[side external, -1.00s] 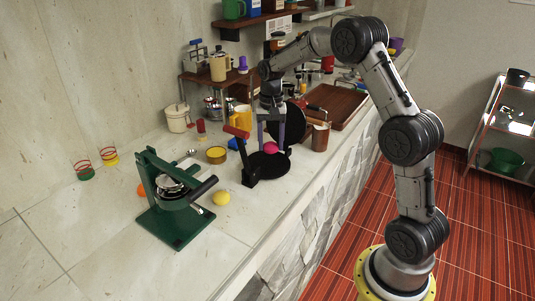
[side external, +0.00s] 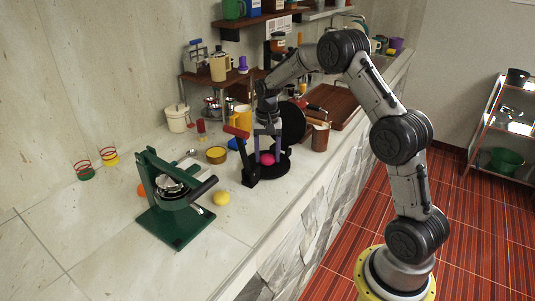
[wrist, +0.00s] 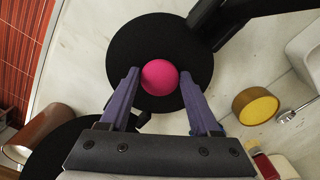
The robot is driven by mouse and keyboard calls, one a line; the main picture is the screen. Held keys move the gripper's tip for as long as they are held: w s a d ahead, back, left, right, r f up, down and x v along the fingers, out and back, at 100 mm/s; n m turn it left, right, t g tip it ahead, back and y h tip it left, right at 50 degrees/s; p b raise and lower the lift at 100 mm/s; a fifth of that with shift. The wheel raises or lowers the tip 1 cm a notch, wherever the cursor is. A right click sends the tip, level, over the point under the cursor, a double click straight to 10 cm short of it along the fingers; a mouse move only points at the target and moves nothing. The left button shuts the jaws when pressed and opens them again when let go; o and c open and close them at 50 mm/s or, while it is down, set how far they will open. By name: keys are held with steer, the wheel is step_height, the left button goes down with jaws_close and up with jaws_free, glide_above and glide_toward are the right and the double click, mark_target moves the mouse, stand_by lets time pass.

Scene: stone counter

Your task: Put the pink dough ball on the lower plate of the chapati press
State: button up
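The pink dough ball (side external: 267,158) rests on the black round lower plate (side external: 281,167) of the chapati press, near its middle. The press's upper plate (side external: 291,122) stands open, tilted up behind the lower one. My gripper (side external: 267,150) points down just above the ball. In the wrist view my gripper (wrist: 160,98) is open, and the ball (wrist: 160,77) shows between and past the fingertips, with a gap on each side. The lower plate (wrist: 130,48) shows all around the ball.
A green press (side external: 178,200) and a yellow ball (side external: 221,198) stand to the left. A yellow-topped tin (side external: 216,155), a yellow mug (side external: 242,117) and a brown jug (side external: 320,136) are close by. The counter's front edge runs along the right.

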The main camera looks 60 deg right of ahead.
steer(key=o, duration=0.3)
steer(key=shift+o, duration=0.2)
step_height(320, 180, up, 12)
steer(key=s+a+r+n+t, duration=0.1)
steer(key=s+a+r+n, duration=0.2)
steer(key=s+a+r, duration=0.3)
steer(key=s+a+n+t, duration=0.2)
steer(key=s+a+n, duration=0.2)
steer(key=s, duration=0.7)
steer(key=s+a+n+t, duration=0.2)
steer(key=s+a+n, duration=0.2)
steer(key=s+a, duration=0.4)
steer(key=s, duration=0.3)
steer(key=shift+s+a+f+t, duration=0.3)
steer(key=shift+s, duration=0.1)
